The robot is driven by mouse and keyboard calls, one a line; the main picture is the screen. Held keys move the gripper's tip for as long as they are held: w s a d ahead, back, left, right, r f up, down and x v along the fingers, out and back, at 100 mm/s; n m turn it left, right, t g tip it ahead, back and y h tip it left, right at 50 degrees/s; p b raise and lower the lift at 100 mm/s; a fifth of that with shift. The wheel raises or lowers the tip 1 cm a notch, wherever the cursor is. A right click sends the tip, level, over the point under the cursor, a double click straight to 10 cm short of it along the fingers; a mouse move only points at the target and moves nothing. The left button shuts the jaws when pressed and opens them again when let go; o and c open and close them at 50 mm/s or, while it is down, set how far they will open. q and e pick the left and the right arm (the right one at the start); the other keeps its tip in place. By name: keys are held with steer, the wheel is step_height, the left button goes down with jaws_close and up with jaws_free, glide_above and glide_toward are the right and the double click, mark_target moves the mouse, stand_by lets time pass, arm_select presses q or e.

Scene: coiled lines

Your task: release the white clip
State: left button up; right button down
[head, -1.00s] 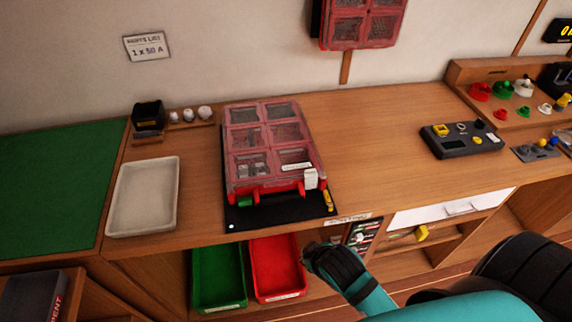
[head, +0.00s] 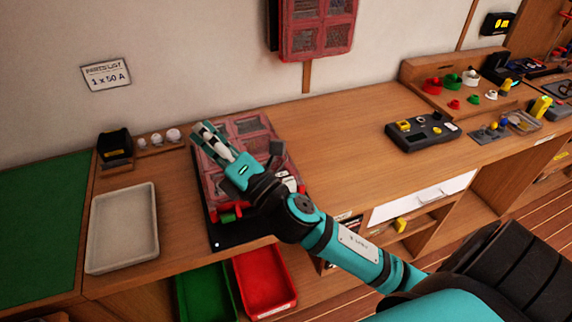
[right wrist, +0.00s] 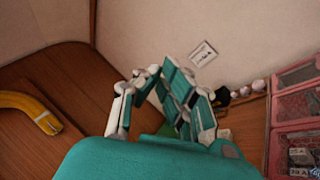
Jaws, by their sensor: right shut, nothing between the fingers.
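The red case with clear lid windows (head: 252,125) lies on a black mat (head: 228,240) on the bench. The white clip (head: 289,181) is at its front right corner, mostly hidden behind my right arm. I cannot tell whether the clip is fastened. My right gripper (head: 205,134) is over the left part of the case, shut and empty, apart from the clip. Its fingers also show in the right wrist view (right wrist: 157,72), with the case (right wrist: 295,112) at the right edge. My left gripper is out of view.
A pale tray (head: 97,235) stands left of the case, with a black holder (head: 115,145) and white knobs behind. Green (head: 205,295) and red (head: 268,280) bins sit below the bench edge. A black control box (head: 422,131) stands right. The bench between is clear.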

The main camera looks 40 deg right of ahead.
steer(key=s+a+r+n+g+y, duration=0.1)
steer(key=a+r+n+g+y, duration=0.15)
steer(key=n+y, duration=0.4)
steer(key=s+a+r+n+g+y, duration=0.1)
steer(key=a+r+n+g+y, duration=0.2)
steer(key=n, duration=0.6)
steer(key=s+a+f+n+g+y, duration=0.15)
steer(key=a+f+n+g, duration=0.45)
steer(key=n+g, duration=0.7)
steer(key=w+d+f+n+t+h, duration=0.1)
steer(key=w+d+f+n+h, duration=0.1)
steer(key=d+f+n+h, duration=0.8)
steer(key=w+d+n+h, duration=0.1)
steer(key=d+h, duration=0.3)
steer(key=d, duration=0.6)
steer(key=w+d+r+n+h, duration=0.1)
steer(key=w+d+n+h, duration=0.1)
steer(key=d, duration=0.8)
steer(key=shift+n+h, duration=0.75)
steer(key=shift+h, duration=0.45)
steer(key=shift+f, duration=0.1)
